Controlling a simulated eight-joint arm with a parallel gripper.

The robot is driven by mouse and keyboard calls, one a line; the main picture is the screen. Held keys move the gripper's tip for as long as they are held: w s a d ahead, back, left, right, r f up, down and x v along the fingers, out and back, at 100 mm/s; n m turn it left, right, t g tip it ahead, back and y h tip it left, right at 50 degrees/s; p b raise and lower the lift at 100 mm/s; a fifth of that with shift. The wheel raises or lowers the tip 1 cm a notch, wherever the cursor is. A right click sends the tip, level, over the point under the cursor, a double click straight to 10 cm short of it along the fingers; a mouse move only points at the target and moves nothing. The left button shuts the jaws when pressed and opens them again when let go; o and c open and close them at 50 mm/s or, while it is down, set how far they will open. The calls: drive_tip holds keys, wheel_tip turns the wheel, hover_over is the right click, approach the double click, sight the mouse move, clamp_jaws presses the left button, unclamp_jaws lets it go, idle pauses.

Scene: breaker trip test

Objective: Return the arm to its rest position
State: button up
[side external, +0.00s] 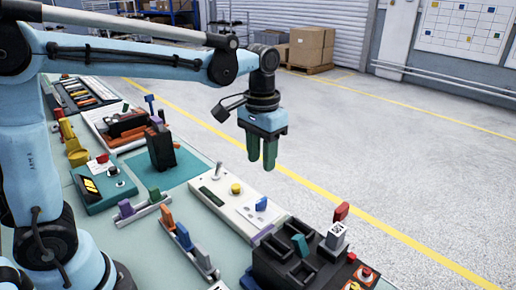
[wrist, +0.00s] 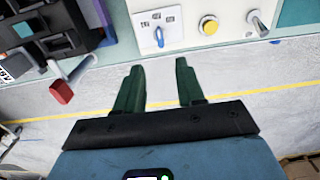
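My gripper (side external: 262,155) hangs above the far edge of the bench, fingers pointing down. In the wrist view its two green fingers (wrist: 160,88) stand apart with nothing between them, so it is open and empty. In the side view a black breaker block (side external: 161,150) stands upright on a teal mat (side external: 190,170), left of my gripper. A white panel (side external: 232,205) with a yellow button, a toggle lever and a blue switch lies below and left of my gripper; it also shows in the wrist view (wrist: 183,38).
A black tray (side external: 275,265) and a red-topped lever (side external: 341,212) stand at the bench's near right. Coloured-handled switches on rails (side external: 190,245) and a teal box (side external: 103,190) lie on the bench. Open floor with a yellow line (side external: 330,195) lies beyond. Cardboard boxes (side external: 308,46) stand far back.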

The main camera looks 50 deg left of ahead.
idle(0.3)
drive_tip(key=s+a+f+t, duration=0.2)
drive_tip(key=s+a+t, duration=0.2)
drive_tip(key=s+t, duration=0.3)
drive_tip(key=shift+s+f, duration=0.2)
drive_tip(key=shift+s, duration=1.25)
